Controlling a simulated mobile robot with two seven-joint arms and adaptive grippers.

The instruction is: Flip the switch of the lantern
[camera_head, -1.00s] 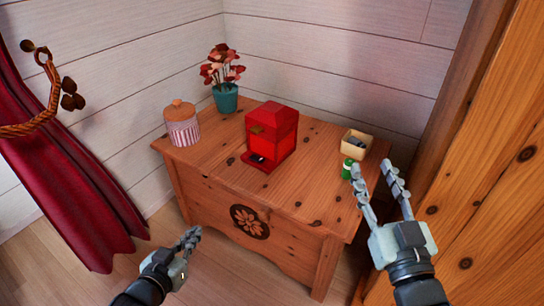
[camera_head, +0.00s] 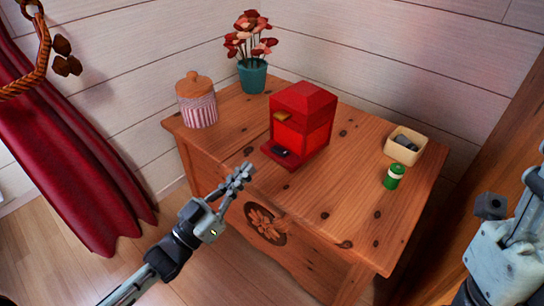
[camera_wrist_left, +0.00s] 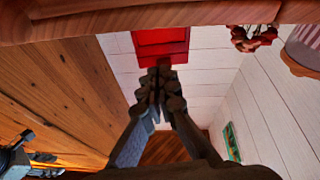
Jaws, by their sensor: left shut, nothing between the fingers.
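The red lantern (camera_head: 316,128) stands upright on the wooden chest. A small dark switch (camera_head: 283,152) sits on the red ledge at its front foot. My left gripper (camera_head: 243,172) is shut and empty, in front of the chest's front edge, to the left of and nearer than the switch, apart from the lantern. In the left wrist view the shut fingers (camera_wrist_left: 160,82) point toward the red lantern (camera_wrist_left: 161,45), which is partly cut off by a wooden edge; the switch cannot be made out there. My right gripper (camera_head: 512,245) is at the right edge, its fingers mostly out of frame.
The wooden chest (camera_head: 345,205) also bears a striped jar (camera_head: 198,108), a potted red plant (camera_head: 252,76), a beige box (camera_head: 403,146) with dark items, and a green-and-white canister (camera_head: 393,177). Chest top around the lantern's front is clear. A red curtain (camera_head: 70,170) hangs at left.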

